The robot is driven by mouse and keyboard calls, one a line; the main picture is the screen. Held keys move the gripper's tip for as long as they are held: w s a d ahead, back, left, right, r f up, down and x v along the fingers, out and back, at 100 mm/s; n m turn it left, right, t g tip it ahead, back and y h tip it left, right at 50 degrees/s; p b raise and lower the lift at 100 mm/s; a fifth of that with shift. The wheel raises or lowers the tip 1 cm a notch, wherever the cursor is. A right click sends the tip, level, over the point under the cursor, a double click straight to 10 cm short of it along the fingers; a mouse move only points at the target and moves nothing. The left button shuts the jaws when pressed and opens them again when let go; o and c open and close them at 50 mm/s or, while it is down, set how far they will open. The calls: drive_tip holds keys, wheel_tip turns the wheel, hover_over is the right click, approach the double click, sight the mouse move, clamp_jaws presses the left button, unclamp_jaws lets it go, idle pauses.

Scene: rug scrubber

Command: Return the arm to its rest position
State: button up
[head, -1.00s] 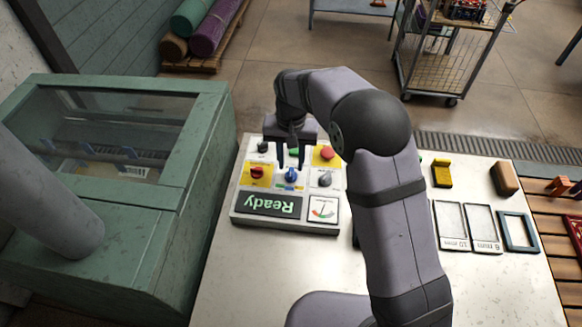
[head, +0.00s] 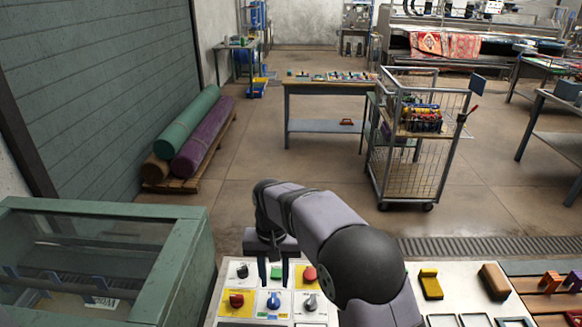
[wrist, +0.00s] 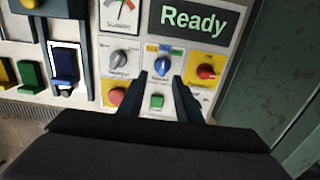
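My gripper (head: 274,280) hangs over the control panel (head: 212,310), with its two fingers apart and nothing between them. In the wrist view, the fingers (wrist: 160,92) reach toward the panel on either side of the blue knob (wrist: 163,63) and the green button (wrist: 157,101). I cannot tell whether the fingertips touch the panel. The panel's display (wrist: 194,20) reads "Ready". A red knob on a yellow plate (wrist: 205,71), a grey knob (wrist: 119,58) and a red button (wrist: 117,95) surround them. My arm bends up and over the worktable.
A green glass-topped machine (head: 185,250) stands left of the panel. A yellow block (head: 430,284) and a brown block (head: 495,281) lie to the right. Rolled rugs (head: 188,120) rest on a pallet, and a wire cart (head: 415,165) stands beyond. Open floor lies behind the table.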

drive_tip(key=s+d, duration=1)
drive_tip(key=d, duration=0.5)
drive_tip(key=s+d+f, duration=0.2)
drive_tip(key=s+d, duration=0.4)
drive_tip(key=s, duration=0.5)
drive_tip(key=shift+s+d+f, duration=0.25)
drive_tip(key=shift+s+f, duration=0.05)
drive_tip(key=shift+s, duration=0.1)
idle(0.4)
